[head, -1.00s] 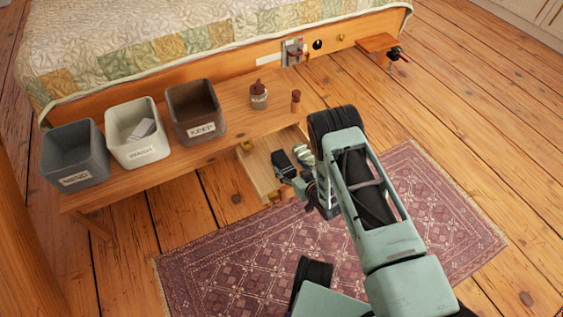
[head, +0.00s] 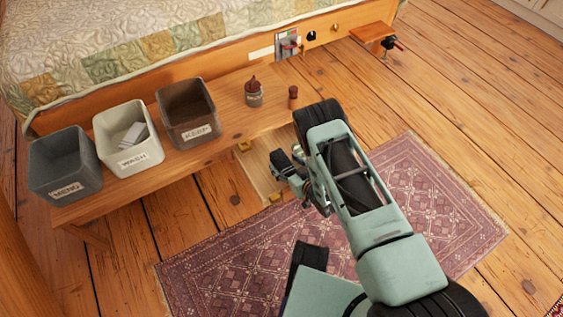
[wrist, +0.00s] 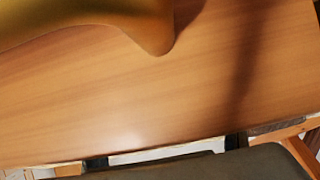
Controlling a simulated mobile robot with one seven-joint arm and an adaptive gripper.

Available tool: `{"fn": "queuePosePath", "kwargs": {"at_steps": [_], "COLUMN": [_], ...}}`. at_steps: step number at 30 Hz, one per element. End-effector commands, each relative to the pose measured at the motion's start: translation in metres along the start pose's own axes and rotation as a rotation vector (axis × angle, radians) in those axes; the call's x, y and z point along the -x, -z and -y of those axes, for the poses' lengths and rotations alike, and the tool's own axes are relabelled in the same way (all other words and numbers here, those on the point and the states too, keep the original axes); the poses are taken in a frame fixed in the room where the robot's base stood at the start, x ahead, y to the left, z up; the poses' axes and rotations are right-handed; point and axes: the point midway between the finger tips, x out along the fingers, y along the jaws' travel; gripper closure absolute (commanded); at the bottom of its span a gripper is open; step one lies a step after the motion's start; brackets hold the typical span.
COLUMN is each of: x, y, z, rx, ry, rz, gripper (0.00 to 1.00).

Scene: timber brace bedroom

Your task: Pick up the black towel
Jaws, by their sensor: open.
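I cannot pick out a black towel in either current view. My gripper (head: 283,166) is over the open wooden drawer (head: 258,181) under the bench. It is open, and its dark fingers look empty, though they are small in the head view. My arm covers the right part of the drawer, so what lies there is hidden. The wrist view shows a close wooden surface (wrist: 150,95), a blurred golden-brown shape (wrist: 155,30) along the top, and a dark grey surface (wrist: 200,167) along the bottom that I cannot identify.
The wooden bench (head: 226,103) holds a dark grey bin (head: 65,187) with an unclear label, a white WASH bin (head: 141,159), a brown KEEP bin (head: 201,133), a jar (head: 254,98) and a small brown bottle (head: 293,97). A patterned rug (head: 225,262) lies in front.

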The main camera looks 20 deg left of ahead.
Motion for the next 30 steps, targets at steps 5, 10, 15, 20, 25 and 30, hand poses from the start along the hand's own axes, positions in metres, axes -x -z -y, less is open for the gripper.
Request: {"fn": "queuePosePath", "kwargs": {"at_steps": [5,10,15,20,25,30], "x": [0.0003,0.0002,0.0002,0.0002,0.0000,-0.0001], "y": [-0.0005,-0.0003,-0.0003,-0.0002,0.0004,0.0028], "z": [0.0001,0.0001,0.0001,0.0001,0.0000,-0.0001], "rx": [0.000,0.000,0.000,0.000,0.000,0.000], "ry": [0.000,0.000,0.000,0.000,0.000,0.000], "rz": [0.000,0.000,0.000,0.000,-0.001,-0.002], "gripper": [0.38,0.49,0.67,0.85,0.86,0.86]}}
